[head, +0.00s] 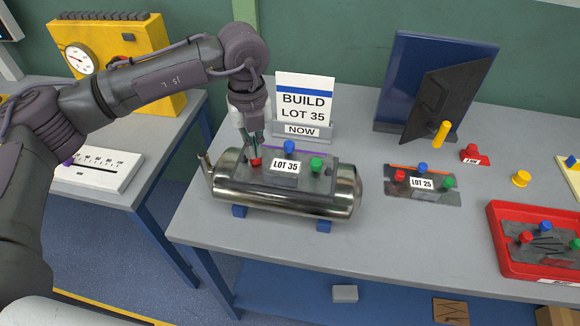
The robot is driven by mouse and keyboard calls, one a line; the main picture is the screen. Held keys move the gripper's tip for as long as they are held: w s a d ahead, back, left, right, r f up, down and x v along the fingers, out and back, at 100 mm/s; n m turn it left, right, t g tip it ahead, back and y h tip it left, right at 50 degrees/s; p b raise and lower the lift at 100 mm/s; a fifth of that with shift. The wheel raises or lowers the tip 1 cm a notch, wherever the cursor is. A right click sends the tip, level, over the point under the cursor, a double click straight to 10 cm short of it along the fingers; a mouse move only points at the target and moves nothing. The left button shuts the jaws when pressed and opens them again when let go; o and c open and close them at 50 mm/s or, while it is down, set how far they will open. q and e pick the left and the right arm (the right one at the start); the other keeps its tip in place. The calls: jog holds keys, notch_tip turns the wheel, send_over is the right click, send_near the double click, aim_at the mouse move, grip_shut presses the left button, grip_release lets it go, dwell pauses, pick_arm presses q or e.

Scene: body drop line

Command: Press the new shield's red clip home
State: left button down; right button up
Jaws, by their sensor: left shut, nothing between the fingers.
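The shield marked LOT 35 (308,176) lies on top of the shiny metal cylinder (290,202). It carries a red clip (255,162), a blue clip (289,147) and a green clip (316,163). My left gripper (254,153) is shut and points down at the red clip. Its fingertips are at the clip's top; I cannot tell whether they touch it. Whether the red clip is fully seated cannot be seen. My right gripper is not in view.
A BUILD LOT 35 sign (305,100) stands behind the cylinder. A LOT 25 shield (422,184) lies to the right on the table. A red tray (497,243) with clips is at the right edge. A dark panel (437,85) stands at the back.

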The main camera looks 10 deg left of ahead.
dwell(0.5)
pick_arm(q)
jog(key=c, duration=1.9)
grip_release()
jog(key=o, duration=0.7)
jog(key=shift+r, duration=0.1)
jog(key=shift+r+p, duration=1.05)
jog(key=shift+r, duration=1.9)
